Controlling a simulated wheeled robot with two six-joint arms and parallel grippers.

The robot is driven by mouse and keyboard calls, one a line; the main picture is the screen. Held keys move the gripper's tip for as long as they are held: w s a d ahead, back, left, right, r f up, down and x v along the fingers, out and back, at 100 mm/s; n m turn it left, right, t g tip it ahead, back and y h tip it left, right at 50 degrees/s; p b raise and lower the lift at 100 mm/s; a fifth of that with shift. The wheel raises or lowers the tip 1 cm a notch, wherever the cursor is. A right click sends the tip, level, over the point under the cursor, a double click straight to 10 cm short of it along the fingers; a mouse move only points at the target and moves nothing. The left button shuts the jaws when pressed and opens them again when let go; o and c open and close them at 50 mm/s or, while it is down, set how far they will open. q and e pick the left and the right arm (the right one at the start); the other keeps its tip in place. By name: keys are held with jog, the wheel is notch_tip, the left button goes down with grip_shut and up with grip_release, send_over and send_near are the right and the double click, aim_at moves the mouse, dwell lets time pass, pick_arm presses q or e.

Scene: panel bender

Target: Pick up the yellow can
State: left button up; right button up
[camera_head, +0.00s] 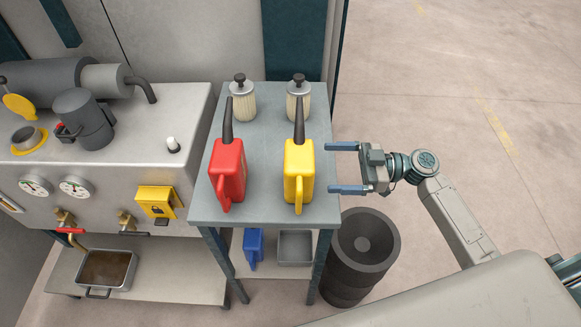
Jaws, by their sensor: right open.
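The yellow can (299,168) stands upright on the grey table (265,207), near its right edge. It has a dark spout at the top and a yellow handle facing me. My right gripper (344,168) is open and empty, just to the right of the can. Its two fingers point left towards the can, one farther back and one nearer, with a small gap to the can's side. My left gripper is not in view.
A red can (228,172) stands left of the yellow one. Two ribbed white filters (243,104) (298,102) stand behind them. A blue can (253,245) and grey bin (295,247) are on the lower shelf. A dark barrel (385,245) stands right of the table.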

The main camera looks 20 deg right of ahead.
aim_at(303, 165)
jog(key=p+x, duration=0.1)
jog(key=x, duration=0.2)
jog(key=shift+r, duration=0.15)
jog(key=shift+w+a, duration=0.15)
jog(key=shift+a, duration=0.35)
jog(key=shift+a+p, duration=0.2)
jog(key=shift+p, duration=0.35)
jog(key=p+x, duration=0.3)
jog(key=shift+a+r, duration=0.1)
jog(key=shift+a, duration=0.25)
jog(key=shift+w+a+p, duration=0.15)
jog(key=shift+a+p, duration=0.2)
jog(key=shift+a, duration=0.15)
jog(key=shift+d+f, duration=0.1)
jog(key=shift+f, duration=0.15)
jog(key=shift+c, duration=0.9)
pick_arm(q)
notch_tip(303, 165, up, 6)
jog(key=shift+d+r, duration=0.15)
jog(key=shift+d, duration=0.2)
pick_arm(e)
jog(key=c, duration=0.7)
